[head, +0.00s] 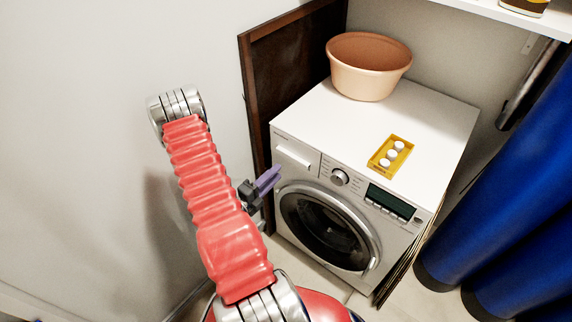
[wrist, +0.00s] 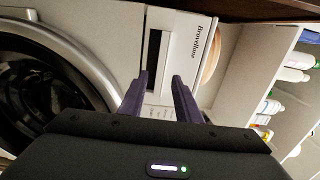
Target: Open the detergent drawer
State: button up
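The washing machine (head: 345,200) is white with a round dark door. Its detergent drawer (head: 294,156) is at the upper left of the front and looks closed, flush with the panel. In the wrist view the drawer front (wrist: 180,52) is turned sideways, with a brand name and a dark recess. My gripper (head: 276,174) is just left of and below the drawer in the head view. In the wrist view my gripper (wrist: 160,76) has its two purple fingers apart with nothing between them, pointing at the drawer area. Their distance from the drawer is hard to judge.
A blue curtain (head: 520,200) hangs at right. The wrist view shows shelves with bottles (wrist: 290,75).

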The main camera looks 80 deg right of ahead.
aim_at(291, 159)
jog(key=shift+x, duration=3.45)
jog(key=shift+c, duration=0.5)
grip_shut()
jog(key=shift+f, duration=0.1)
jog(key=shift+a, duration=0.15)
